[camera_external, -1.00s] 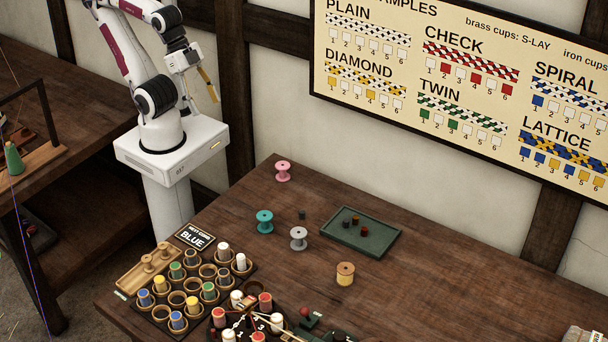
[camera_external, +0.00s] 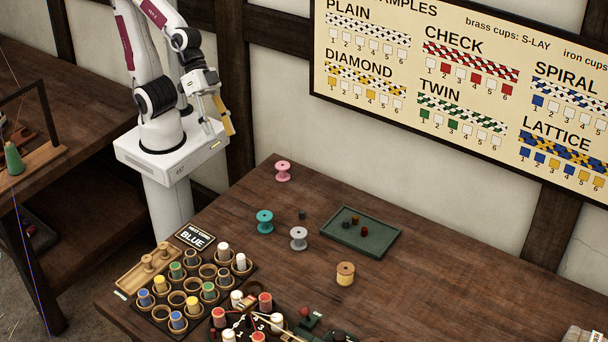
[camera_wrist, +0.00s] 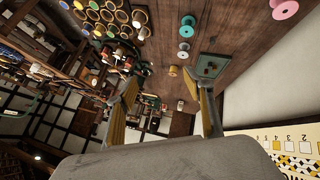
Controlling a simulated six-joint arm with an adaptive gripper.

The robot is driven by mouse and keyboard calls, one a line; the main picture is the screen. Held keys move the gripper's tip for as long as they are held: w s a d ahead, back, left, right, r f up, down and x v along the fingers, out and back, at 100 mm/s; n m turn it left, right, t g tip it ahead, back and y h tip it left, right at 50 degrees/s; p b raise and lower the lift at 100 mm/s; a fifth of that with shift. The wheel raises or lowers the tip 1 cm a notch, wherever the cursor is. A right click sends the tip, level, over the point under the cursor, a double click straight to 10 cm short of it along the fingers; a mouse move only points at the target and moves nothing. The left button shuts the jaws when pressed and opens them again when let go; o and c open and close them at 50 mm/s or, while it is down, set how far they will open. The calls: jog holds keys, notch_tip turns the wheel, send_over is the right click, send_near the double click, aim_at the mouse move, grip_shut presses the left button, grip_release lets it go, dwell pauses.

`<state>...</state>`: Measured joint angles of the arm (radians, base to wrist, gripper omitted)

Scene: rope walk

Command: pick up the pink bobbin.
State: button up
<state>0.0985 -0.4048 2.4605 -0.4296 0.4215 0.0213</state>
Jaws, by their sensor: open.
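The pink bobbin (camera_external: 283,171) stands upright on the wooden table, near its far left edge by the wall. It also shows at the top right of the wrist view (camera_wrist: 285,9). My gripper (camera_external: 217,131) is open and empty, in the air above my base, to the left of the pink bobbin and well apart from it. In the wrist view, the two yellow-padded fingers of my gripper (camera_wrist: 165,115) are spread wide with nothing between them.
A teal bobbin (camera_external: 265,222), a grey bobbin (camera_external: 299,238) and a yellow bobbin (camera_external: 345,274) stand nearby. A green tray (camera_external: 340,237) holds small dark and red pieces. A rack of cups with coloured bobbins (camera_external: 190,283) is at the front left. The table's right side is largely clear.

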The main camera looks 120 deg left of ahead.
aim_at(278, 166)
jog(key=w+f+n+t+y, duration=0.15)
jog(key=w+f+n, duration=0.35)
jog(key=w, duration=0.5)
jog(key=w+a+f+n+y, duration=0.4)
jog(key=f, duration=0.4)
jog(key=s+a+f+n+g+y, duration=0.1)
jog(key=s+a+f+g+y, duration=0.1)
jog(key=s+a+f+y, duration=0.1)
jog(key=s+a+f+n+g+y, duration=0.1)
jog(key=s+a+f+g+y, duration=0.1)
jog(key=s+a+f+y, duration=0.1)
jog(key=s+a+f+n+g+y, duration=0.2)
jog(key=s+a+f+y, duration=0.1)
jog(key=s+a+f, duration=0.1)
jog(key=shift+s+a+y, duration=0.15)
jog(key=shift+s+a, duration=0.3)
jog(key=shift+a, duration=0.2)
jog(key=shift+s+a+y, duration=0.1)
jog(key=shift+s+a, duration=0.3)
jog(key=shift+a, duration=0.25)
jog(key=shift+s+a+g+y, duration=0.25)
jog(key=shift+s+g+y, duration=0.1)
jog(key=shift+s, duration=0.1)
jog(key=shift+x, duration=1.35)
